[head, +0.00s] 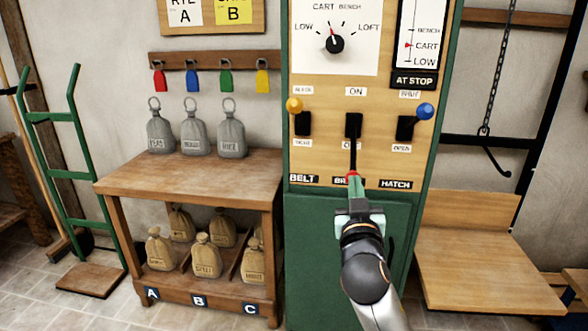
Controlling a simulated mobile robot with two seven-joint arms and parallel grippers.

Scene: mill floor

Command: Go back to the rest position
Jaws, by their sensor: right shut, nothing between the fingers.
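My right gripper (355,184) reaches up from the bottom of the head view to the front of the green control cabinet (310,235). It is shut and empty, its fingertips at the red knob of the middle lever (353,150); I cannot tell whether they touch. That lever points down over the BRAKE label, which my gripper partly covers. The BELT lever's yellow knob (294,104) and the HATCH lever's blue knob (425,111) are both up. The dial (334,44) has its pointer near the top. My left gripper is not in view.
A wooden bench (185,178) at left carries several grey sacks, with brown sacks on its lower shelf. A green hand truck (72,180) stands further left. At right are a wooden platform (485,265) and a hanging chain with a hook (487,140). Tiled floor shows at lower left.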

